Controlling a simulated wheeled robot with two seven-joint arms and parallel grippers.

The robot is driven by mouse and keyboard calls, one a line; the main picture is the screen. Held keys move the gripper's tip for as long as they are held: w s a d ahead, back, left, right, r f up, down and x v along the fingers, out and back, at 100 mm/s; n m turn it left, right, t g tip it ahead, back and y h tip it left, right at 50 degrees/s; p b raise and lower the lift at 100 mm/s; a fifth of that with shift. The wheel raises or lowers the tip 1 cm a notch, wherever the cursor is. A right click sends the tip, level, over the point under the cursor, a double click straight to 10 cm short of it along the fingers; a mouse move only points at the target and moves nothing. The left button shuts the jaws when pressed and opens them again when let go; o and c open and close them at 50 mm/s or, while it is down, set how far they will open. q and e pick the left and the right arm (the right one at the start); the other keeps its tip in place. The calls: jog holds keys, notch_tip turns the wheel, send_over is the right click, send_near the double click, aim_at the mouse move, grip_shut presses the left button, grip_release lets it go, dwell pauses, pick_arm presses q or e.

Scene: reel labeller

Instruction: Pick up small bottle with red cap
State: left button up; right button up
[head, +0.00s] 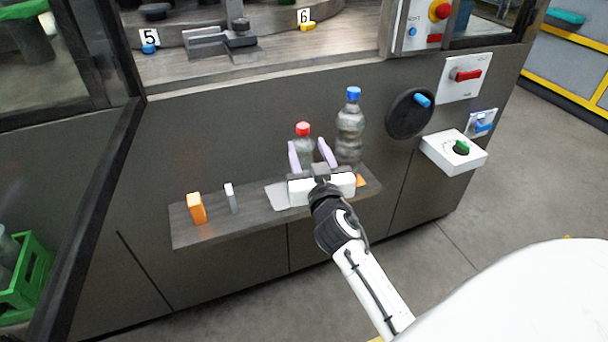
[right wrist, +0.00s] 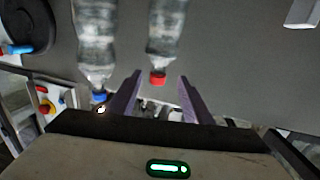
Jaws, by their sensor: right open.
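The small clear bottle with a red cap (head: 303,144) stands upright on the shelf, in front of the machine's dark panel. My right gripper (head: 313,153) is open, with its two pale purple fingers reaching toward the bottle. In the right wrist view the red-capped bottle (right wrist: 163,40) appears upside down, its cap between the open fingers (right wrist: 160,98) in the picture. I cannot tell whether the fingers are around it or short of it. The gripper's body hides the bottle's lower part in the head view. My left gripper is not in view.
A taller clear bottle with a blue cap (head: 349,130) stands close to the right. An orange block (head: 197,208) and a small grey-white item (head: 231,197) are on the shelf's left part (head: 184,234). A round black knob plate (head: 410,113) and a white dial box (head: 453,153) project at the right.

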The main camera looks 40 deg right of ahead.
aim_at(304, 132)
jog(key=x, duration=0.3)
jog(key=r+x, duration=0.1)
jog(key=x, duration=0.2)
jog(key=shift+d+r+p, duration=0.2)
jog(key=shift+p, duration=0.1)
jog(key=x, duration=0.4)
jog(key=shift+w+r, duration=0.15)
jog(key=shift+w, duration=0.1)
grip_shut()
dwell(0.7)
jog(key=shift+r, duration=0.1)
